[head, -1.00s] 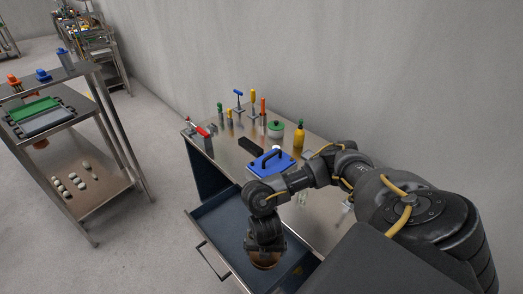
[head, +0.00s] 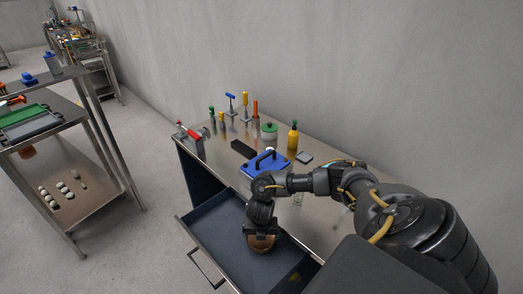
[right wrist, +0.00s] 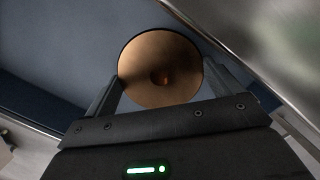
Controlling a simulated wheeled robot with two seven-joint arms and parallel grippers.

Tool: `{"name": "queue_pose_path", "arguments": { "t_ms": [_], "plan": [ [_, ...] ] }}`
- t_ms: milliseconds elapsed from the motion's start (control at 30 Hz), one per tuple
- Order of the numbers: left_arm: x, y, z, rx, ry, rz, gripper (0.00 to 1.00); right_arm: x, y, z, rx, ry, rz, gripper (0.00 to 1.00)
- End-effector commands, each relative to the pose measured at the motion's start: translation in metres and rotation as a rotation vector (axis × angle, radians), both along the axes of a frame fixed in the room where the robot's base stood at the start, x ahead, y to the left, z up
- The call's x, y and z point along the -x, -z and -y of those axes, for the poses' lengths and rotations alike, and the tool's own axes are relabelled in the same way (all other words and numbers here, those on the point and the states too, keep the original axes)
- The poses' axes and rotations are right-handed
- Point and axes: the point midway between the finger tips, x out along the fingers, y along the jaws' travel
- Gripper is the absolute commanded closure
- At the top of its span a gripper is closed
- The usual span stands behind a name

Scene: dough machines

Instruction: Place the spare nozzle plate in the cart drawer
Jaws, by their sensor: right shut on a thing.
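The spare nozzle plate is a round copper-brown disc (right wrist: 160,68) in the right wrist view, between the fingers of my right gripper (right wrist: 160,88). My right gripper is shut on it. In the head view the plate (head: 262,243) shows below my right gripper (head: 261,232), over the open cart drawer (head: 215,222). The drawer is dark blue inside and pulled out toward the lower left. I cannot tell whether the plate touches the drawer floor. My left gripper is not in view.
The cart's steel top (head: 222,160) carries a blue handled block (head: 264,163), a yellow bottle (head: 293,137), a green-lidded jar (head: 269,131) and several upright tools. A shelf rack (head: 75,205) stands at the left, with bare floor between.

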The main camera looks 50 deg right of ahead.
Motion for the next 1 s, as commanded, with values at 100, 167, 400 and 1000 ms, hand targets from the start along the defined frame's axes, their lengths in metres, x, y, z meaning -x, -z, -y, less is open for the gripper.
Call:
{"name": "queue_pose_path", "arguments": {
  "t_ms": [100,167,400,1000],
  "plan": [
    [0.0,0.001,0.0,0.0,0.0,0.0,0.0,-0.002,0.015,0.002,0.0,0.002,-0.001,0.71],
    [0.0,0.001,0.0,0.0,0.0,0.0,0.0,-0.002,0.022,0.002,0.0,0.003,0.0,0.71],
    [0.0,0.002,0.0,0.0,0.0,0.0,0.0,-0.003,0.032,0.002,0.001,0.001,0.003,0.71],
    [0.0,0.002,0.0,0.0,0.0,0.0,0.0,-0.001,0.033,0.002,0.001,0.0,0.0,0.0]
  ]
}}
